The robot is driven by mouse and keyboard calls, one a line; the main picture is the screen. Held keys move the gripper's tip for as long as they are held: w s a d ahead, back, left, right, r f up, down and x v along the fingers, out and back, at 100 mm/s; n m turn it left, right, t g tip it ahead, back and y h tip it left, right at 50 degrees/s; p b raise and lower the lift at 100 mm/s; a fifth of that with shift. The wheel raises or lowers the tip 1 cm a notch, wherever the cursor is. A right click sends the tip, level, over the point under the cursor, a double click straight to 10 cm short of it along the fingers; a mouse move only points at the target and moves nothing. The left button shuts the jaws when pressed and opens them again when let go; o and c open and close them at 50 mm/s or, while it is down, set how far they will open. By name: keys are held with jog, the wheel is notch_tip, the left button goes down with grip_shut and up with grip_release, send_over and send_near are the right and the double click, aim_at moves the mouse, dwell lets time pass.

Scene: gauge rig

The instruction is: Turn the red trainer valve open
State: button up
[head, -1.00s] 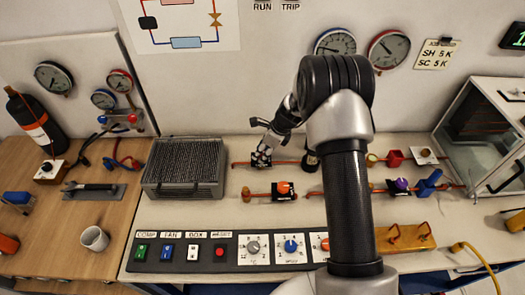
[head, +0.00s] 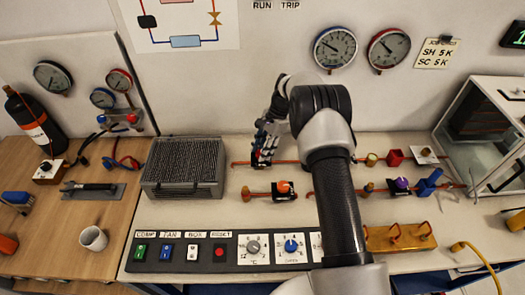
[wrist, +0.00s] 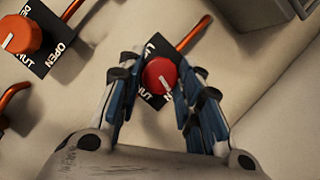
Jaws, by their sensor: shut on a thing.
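The red trainer valve's knob (wrist: 159,75) sits between the fingers of my gripper (wrist: 163,80) in the wrist view. The gripper is shut on it. A pale pointer line shows on the knob, and the black label plate (wrist: 150,97) beneath is partly hidden by the fingers; part of SHUT can be read at its lower edge. In the head view my gripper (head: 265,147) is lowered at the back copper pipe, right of the finned block, and covers the red knob.
An orange-knobbed valve (head: 284,187) is close in front, on its own OPEN/SHUT plate; it also shows in the wrist view (wrist: 20,35). The finned block (head: 184,168) stands left. A purple-knobbed valve (head: 401,184) and blue part (head: 429,183) are to the right.

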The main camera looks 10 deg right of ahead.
jog(key=shift+n+g+h+b, duration=0.35)
jog(key=shift+n+g+h, duration=0.05)
jog(key=shift+n, duration=0.9)
jog(key=o, duration=1.1)
jog(key=shift+c, duration=0.2)
jog(key=shift+w+r, duration=0.1)
jog(key=v, duration=0.7)
jog(key=shift+d+r, duration=0.1)
jog(key=shift+r, duration=0.1)
